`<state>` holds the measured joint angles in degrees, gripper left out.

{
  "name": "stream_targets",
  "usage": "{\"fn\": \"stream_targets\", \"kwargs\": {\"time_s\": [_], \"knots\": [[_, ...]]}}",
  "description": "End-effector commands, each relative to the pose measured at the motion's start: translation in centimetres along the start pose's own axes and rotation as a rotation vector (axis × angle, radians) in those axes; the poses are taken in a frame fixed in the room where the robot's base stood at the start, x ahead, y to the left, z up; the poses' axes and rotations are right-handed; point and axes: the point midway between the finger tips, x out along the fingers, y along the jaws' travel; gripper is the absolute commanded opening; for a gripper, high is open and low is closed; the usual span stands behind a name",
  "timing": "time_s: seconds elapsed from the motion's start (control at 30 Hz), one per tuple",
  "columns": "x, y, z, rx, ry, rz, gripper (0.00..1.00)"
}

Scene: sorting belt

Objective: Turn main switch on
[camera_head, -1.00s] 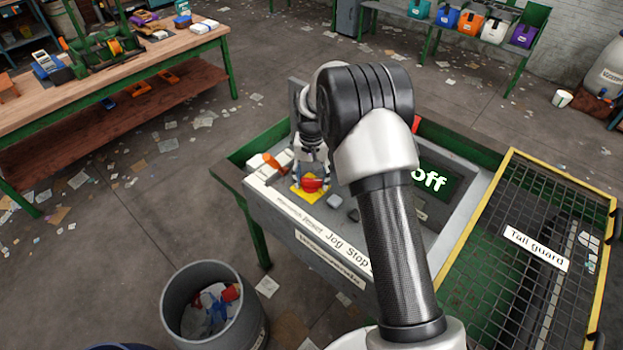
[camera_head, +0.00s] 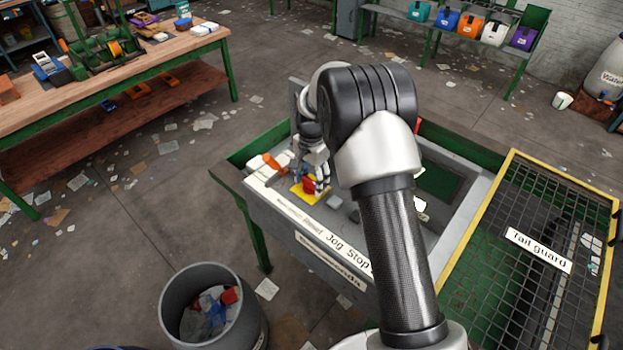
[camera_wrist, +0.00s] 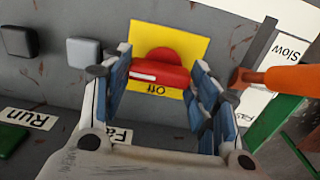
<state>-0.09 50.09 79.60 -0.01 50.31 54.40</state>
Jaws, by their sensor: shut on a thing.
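The main switch is a red rotary knob (camera_head: 308,186) on a yellow plate (camera_head: 298,196) on the grey control panel. In the wrist view the red knob (camera_wrist: 160,74) has a white line on its bar, and the yellow plate (camera_wrist: 196,44) carries an upside-down "Off" label. My gripper (camera_head: 312,177) reaches down onto the knob. In the wrist view its blue-padded fingers (camera_wrist: 160,82) stand on both sides of the knob and are shut on it. Part of the plate is hidden behind the fingers.
An orange lever (camera_wrist: 272,79) is close beside my finger, by a "Slow" label (camera_wrist: 291,52). A yellow-framed tail guard (camera_head: 512,153) stands right; a bin (camera_head: 176,318) stands front left.

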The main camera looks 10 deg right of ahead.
Motion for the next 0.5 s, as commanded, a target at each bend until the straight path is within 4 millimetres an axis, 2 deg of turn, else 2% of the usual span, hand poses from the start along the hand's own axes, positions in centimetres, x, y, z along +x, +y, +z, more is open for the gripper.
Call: {"fn": "stream_targets", "kwargs": {"time_s": [0.43,0.47,0.5], "knots": [[-0.05,-0.02,-0.03,0.013,0.0,-0.001,0.31],[-0.06,-0.03,-0.03,0.013,0.0,-0.001,0.56],[-0.06,-0.03,-0.02,0.012,0.0,-0.001,0.58]]}}
